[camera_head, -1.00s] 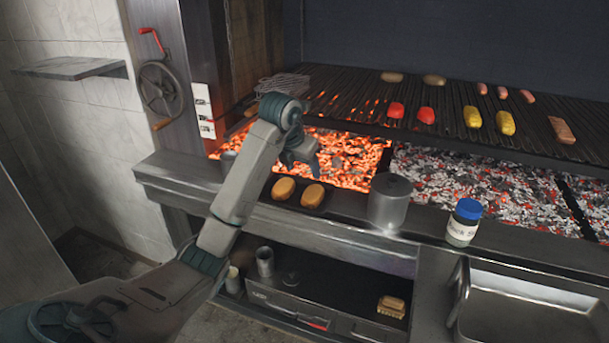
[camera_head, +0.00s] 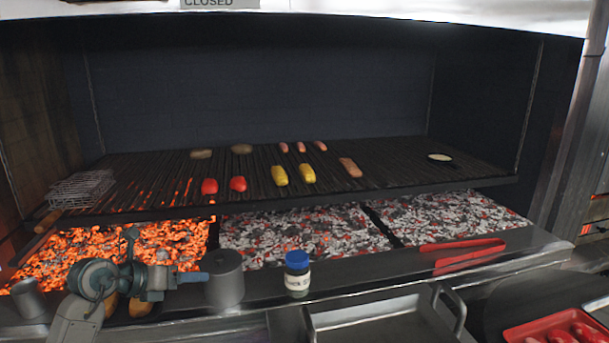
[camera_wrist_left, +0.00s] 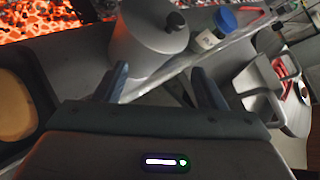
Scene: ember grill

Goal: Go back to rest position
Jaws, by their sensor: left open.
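My left gripper (camera_head: 192,277) is low at the left in the head view, over the front ledge and pointing right towards a grey metal pot (camera_head: 225,280). In the left wrist view its two fingers (camera_wrist_left: 163,86) are apart with nothing between them. The lidded pot (camera_wrist_left: 148,40) stands just beyond the fingers there; I cannot tell whether they touch it. My right gripper is in neither view.
A blue-capped jar (camera_head: 297,274) stands right of the pot. Red tongs (camera_head: 462,254) lie on the ledge. Glowing embers (camera_head: 165,243) burn under the grill grate (camera_head: 400,175), which carries peppers, corn and sausages.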

